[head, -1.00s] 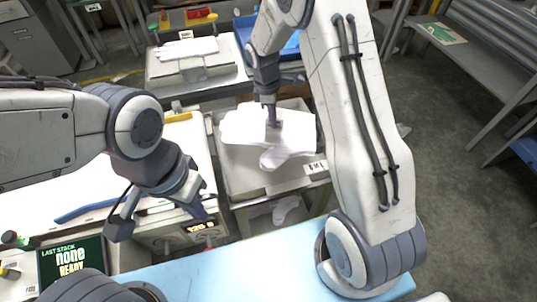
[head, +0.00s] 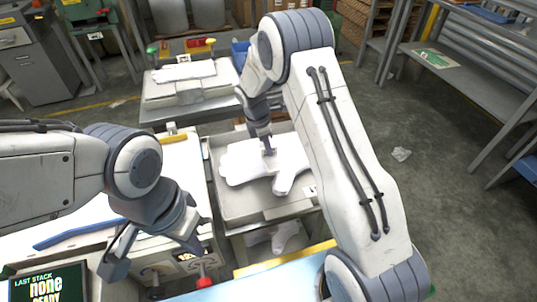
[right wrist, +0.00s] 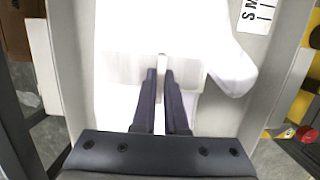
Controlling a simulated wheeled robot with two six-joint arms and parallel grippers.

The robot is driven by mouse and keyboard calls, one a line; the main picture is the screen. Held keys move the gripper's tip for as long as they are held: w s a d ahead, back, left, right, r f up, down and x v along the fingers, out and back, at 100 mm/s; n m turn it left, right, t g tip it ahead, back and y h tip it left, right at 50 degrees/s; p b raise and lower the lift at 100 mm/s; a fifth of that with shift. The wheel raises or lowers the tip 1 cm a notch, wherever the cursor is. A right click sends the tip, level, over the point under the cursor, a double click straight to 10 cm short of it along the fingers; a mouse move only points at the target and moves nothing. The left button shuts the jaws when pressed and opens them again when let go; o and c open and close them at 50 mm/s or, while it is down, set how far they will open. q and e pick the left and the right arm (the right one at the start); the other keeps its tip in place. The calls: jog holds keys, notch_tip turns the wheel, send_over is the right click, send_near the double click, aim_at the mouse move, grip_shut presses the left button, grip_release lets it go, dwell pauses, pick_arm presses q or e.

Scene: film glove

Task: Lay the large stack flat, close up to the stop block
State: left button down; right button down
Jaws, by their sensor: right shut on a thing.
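A white glove-shaped stack (head: 243,163) is over the grey tray (head: 236,209) in the middle of the head view, its thumb toward the lower right. My right gripper (head: 268,148) points down and is shut on the stack's edge. In the right wrist view the two fingers (right wrist: 160,74) are close together on the white stack (right wrist: 165,30). I cannot tell whether the stack touches the tray floor. My left gripper (head: 155,254) is open and empty at the lower left. I cannot pick out the stop block with certainty.
A second tray (head: 163,97) at the back holds another flat white stack (head: 183,71). A size label (right wrist: 257,14) is on the tray rim. A screen (head: 50,287) reads "LAST STACK none READY". A blue strip (head: 78,234) lies on the left bench. Another white glove shape hangs below the tray.

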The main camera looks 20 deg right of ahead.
aim_at(266, 160)
jog(key=shift+a+x, duration=0.25)
jog(key=shift+x, duration=1)
jog(key=shift+f, duration=0.15)
jog(key=shift+f, duration=0.1)
jog(key=c, duration=1)
grip_release()
jog(key=shift+o, duration=0.2)
